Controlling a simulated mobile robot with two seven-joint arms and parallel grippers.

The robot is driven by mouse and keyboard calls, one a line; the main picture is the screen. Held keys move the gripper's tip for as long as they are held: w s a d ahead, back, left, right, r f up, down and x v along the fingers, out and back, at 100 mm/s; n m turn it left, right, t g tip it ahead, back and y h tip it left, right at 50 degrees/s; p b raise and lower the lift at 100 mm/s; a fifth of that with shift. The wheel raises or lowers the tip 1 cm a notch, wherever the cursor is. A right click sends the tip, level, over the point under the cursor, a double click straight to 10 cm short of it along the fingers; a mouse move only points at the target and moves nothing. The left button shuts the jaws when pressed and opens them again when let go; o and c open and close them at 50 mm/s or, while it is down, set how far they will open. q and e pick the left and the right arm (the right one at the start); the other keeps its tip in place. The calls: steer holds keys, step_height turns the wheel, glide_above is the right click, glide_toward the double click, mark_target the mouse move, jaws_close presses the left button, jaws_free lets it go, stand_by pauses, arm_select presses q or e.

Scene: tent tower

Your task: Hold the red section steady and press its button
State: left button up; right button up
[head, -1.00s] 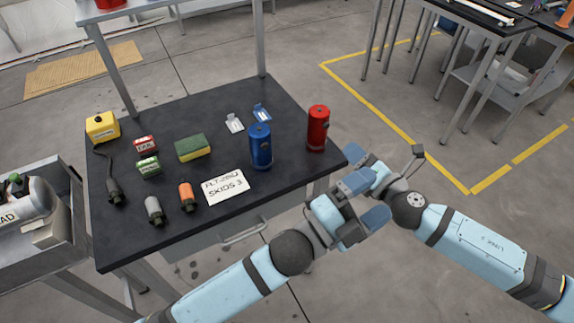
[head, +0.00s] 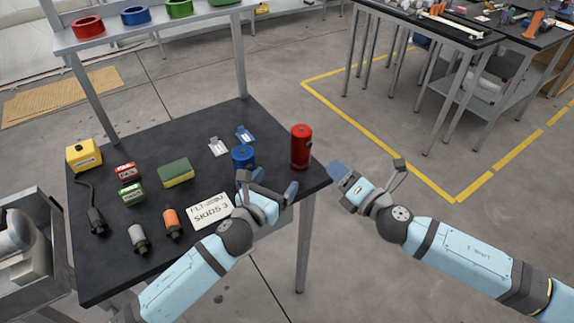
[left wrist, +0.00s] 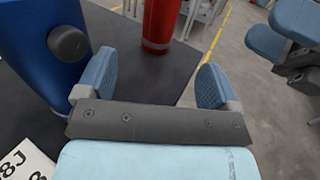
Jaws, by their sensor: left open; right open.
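The red section (head: 301,148) is an upright red cylinder near the right edge of the black table (head: 205,136). In the left wrist view its lower part (left wrist: 160,22) shows beyond my open fingers; I cannot make out its button. My left gripper (head: 267,184) is open and empty in front of the red section, apart from it. My right gripper (head: 340,175) is open and empty, just off the table's right edge, to the right of the red section.
A blue cylinder (head: 243,154) with a dark side knob (left wrist: 68,42) stands just left of my left gripper. A lettered white card (head: 210,211), a sponge (head: 175,173) and several small items lie further left. A shelf with coloured rings stands behind.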

mark_target(296, 155)
arm_select(q)
steer(key=x, duration=1.2)
steer(key=shift+w+d, duration=0.2)
steer(key=c, duration=1.3)
arm_select(e)
steer(key=shift+c, duration=0.4)
jaws_close()
